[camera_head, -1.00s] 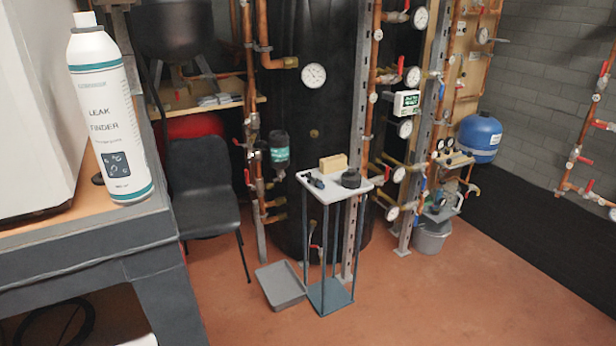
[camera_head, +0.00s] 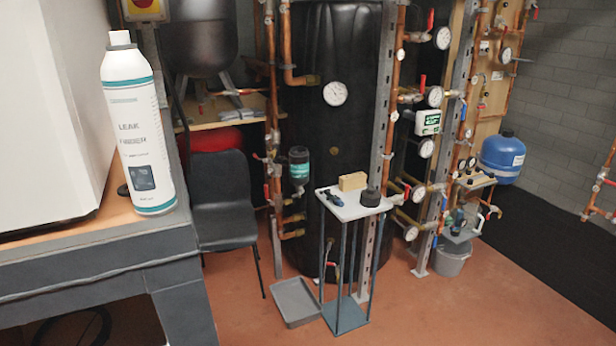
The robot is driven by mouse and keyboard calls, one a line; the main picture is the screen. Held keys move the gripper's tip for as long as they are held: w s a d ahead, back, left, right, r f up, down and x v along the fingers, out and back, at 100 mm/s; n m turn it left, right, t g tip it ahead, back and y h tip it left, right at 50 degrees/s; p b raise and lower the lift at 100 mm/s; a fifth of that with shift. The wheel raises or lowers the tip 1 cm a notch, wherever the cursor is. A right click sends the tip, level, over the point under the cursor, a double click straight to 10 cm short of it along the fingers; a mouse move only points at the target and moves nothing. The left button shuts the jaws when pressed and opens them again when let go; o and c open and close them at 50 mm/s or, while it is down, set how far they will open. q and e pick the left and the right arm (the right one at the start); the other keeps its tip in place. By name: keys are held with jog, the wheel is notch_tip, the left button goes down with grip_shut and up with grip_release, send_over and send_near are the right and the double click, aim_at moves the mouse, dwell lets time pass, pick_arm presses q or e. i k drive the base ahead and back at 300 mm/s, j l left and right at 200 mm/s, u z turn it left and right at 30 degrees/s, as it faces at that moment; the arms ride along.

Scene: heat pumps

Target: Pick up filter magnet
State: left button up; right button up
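A small stand with a white top (camera_head: 345,212) and thin dark legs is in the middle of the view. On its top are a short black round piece (camera_head: 370,198), a tan block (camera_head: 352,181) and a small dark blue, elongated item (camera_head: 331,197). I cannot tell for sure which of these is the filter magnet. A dark canister with a teal label (camera_head: 299,165) is on the pipework just behind and left of the stand. Neither of my grippers is in view.
A workbench (camera_head: 110,255) fills the left side, with a white leak finder bottle (camera_head: 140,130) near its edge. A black chair (camera_head: 223,205) is beside it. A grey tray (camera_head: 296,302) lies on the floor left of the stand. The floor (camera_head: 450,310) to the right is clear.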

aim_at(337, 201)
jog(key=i+l+z, duration=0.3)
jog(key=i, duration=0.15)
jog(key=i+z, duration=0.25)
jog(key=i, duration=0.2)
jog(key=i+l, duration=0.15)
jog(key=i, duration=0.55)
jog(key=i+l+u, duration=0.1)
jog(key=i+u, duration=0.25)
jog(key=i+l+u, duration=0.2)
jog(key=i+u, duration=0.15)
jog(key=i+l+u, duration=0.3)
